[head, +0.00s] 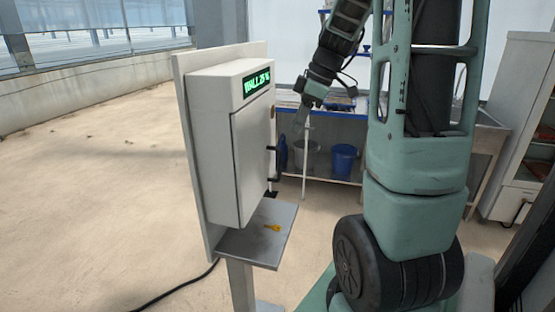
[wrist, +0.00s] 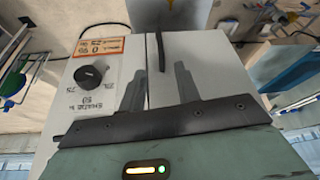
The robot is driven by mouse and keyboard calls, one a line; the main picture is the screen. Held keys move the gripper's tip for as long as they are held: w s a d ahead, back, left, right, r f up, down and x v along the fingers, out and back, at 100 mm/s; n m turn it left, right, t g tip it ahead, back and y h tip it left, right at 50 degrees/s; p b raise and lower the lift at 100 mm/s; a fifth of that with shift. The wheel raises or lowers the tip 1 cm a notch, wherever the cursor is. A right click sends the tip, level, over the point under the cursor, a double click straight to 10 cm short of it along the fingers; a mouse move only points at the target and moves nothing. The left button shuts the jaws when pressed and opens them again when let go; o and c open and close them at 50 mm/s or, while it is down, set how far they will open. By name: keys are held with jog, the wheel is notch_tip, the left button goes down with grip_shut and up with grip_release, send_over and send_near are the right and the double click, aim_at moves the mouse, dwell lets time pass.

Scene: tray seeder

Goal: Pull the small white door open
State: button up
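The white door (head: 253,160) is the front panel of a white cabinet (head: 210,150) on a post, and looks shut. A dark bar handle (head: 273,163) stands out at its right edge. In the wrist view, the door (wrist: 205,60) lies right of a seam, with the dark handle (wrist: 161,50) near that seam. My gripper (head: 301,120) is above and right of the handle in the head view, apart from it. In the wrist view its two fingers (wrist: 159,75) are spread and empty. The handle shows between and beyond the fingertips; its distance is hard to judge.
A green display (head: 256,83) is above the door. A grey shelf (head: 250,246) below holds a yellow key-like item (head: 272,227). A black knob (wrist: 90,73) and orange label (wrist: 98,47) are beside the door. A bench with a blue bin (head: 343,162) stands behind.

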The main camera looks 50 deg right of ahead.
jog(key=p, duration=0.2)
send_near(279, 177)
jog(key=w+f, duration=0.1)
jog(key=w+a+f, duration=0.1)
jog(key=f, duration=0.1)
jog(key=w+f, duration=0.1)
jog(key=shift+w+a+f, duration=0.3)
jog(key=shift+a+f, duration=0.05)
grip_shut()
